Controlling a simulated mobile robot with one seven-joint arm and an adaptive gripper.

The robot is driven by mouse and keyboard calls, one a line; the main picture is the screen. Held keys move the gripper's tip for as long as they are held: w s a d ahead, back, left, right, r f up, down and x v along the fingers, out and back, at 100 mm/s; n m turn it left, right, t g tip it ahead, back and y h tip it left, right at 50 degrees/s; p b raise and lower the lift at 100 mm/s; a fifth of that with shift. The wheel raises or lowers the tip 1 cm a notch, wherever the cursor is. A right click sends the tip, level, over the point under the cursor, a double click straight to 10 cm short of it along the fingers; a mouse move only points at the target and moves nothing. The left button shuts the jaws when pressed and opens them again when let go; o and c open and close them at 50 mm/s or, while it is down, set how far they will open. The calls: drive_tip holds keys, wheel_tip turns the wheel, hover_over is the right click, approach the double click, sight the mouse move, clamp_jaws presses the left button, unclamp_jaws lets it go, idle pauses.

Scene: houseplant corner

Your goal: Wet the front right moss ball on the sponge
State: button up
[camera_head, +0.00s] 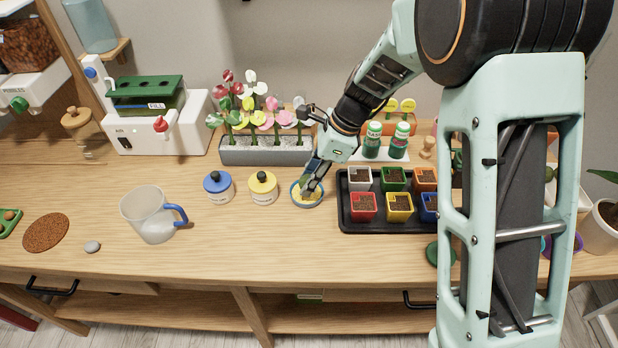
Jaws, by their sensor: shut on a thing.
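A shallow blue-rimmed dish (293,196) with a yellow sponge (315,198) in it stands in the middle of the table. My gripper (310,189) points down into this dish, its fingertips at or just above the sponge. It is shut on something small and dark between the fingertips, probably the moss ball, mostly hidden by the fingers. I cannot tell whether it touches the sponge. No other moss ball can be made out clearly.
A black tray (352,226) of coloured pots stands right of the dish. A yellow jar (263,188) and a blue jar (218,187) stand left, then a clear jug (150,213). A flower planter (262,152) is behind. The table in front of the dish is clear.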

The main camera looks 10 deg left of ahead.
drive_tip(key=shift+r+p, duration=2.45)
drive_tip(key=shift+r, duration=0.65)
drive_tip(key=shift+f, duration=0.1)
